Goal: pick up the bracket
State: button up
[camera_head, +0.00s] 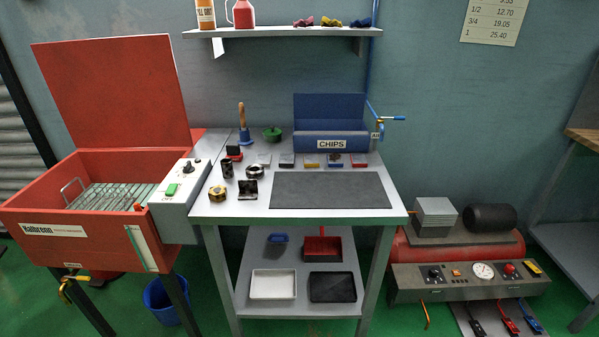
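A small dark angled piece (248,189) on the cart's grey top looks like the bracket. It has an upright back and a lower front part, and it sits left of the dark mat (330,190). A brass-coloured nut-like part (218,194) lies to its left. A dark ring-shaped part (255,172) lies just behind it, and a black cylinder (227,168) stands behind it to the left. My gripper is not in view.
A blue CHIPS bin (331,118) stands at the back of the cart top (290,213), with a row of small coloured pieces before it. A red parts washer (75,220) with raised lid and a grey control box (178,200) border the left. The mat is bare.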

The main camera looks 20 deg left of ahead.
aim_at(248, 188)
jog(key=u, duration=0.3)
jog(key=i, duration=1.35)
jog(key=u, duration=0.65)
